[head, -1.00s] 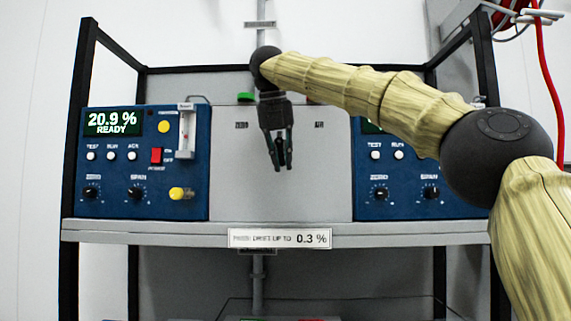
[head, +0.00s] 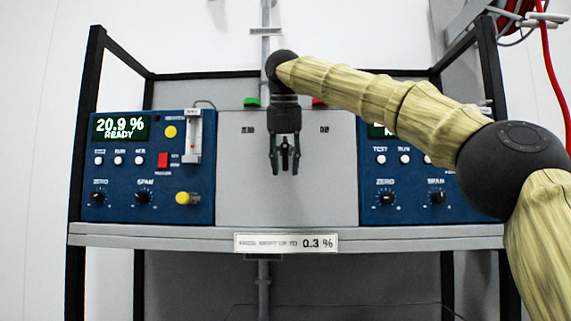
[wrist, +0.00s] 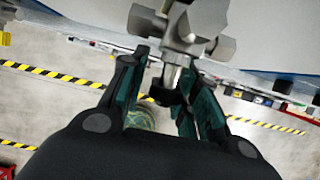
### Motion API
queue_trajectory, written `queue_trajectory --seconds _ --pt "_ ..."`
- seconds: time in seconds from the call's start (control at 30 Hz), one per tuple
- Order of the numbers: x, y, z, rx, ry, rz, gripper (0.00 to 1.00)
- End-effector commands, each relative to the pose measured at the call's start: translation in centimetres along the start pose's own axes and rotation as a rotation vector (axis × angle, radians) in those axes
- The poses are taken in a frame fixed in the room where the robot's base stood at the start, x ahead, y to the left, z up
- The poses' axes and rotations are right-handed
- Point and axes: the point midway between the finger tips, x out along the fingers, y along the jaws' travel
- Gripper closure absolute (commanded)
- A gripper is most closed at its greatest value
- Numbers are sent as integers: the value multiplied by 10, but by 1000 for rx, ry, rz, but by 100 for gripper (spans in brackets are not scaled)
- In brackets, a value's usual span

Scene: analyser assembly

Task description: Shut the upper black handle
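My gripper (head: 285,168) hangs fingers down in front of the grey middle panel in the head view. In the wrist view my gripper (wrist: 160,75) has its two dark teal fingers apart, one on each side of a metal valve stem. A small black piece (wrist: 165,96), which looks like the black handle, lies between the fingers below the metal valve body (wrist: 200,22). I cannot tell whether a finger touches it. In the head view the valve and handle are hidden or too dark to tell from the fingers.
A blue analyser (head: 150,165) reading 20.9 % stands left of the grey panel (head: 235,190); another blue analyser (head: 375,205) stands right, partly behind my arm. A green piece (head: 251,102) and a red piece (head: 318,101) sit at the panel's top. The shelf edge (head: 160,236) runs below.

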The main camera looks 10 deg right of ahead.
Motion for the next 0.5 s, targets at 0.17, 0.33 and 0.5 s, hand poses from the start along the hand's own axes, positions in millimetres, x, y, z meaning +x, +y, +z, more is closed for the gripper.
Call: queue_trajectory --seconds 0.17,0.33,0.5 --pt "1 0 0 0 1 -1 64" --pt "-1 0 0 0 1 -1 64" --pt "-16 0 0 0 0 -1 64"
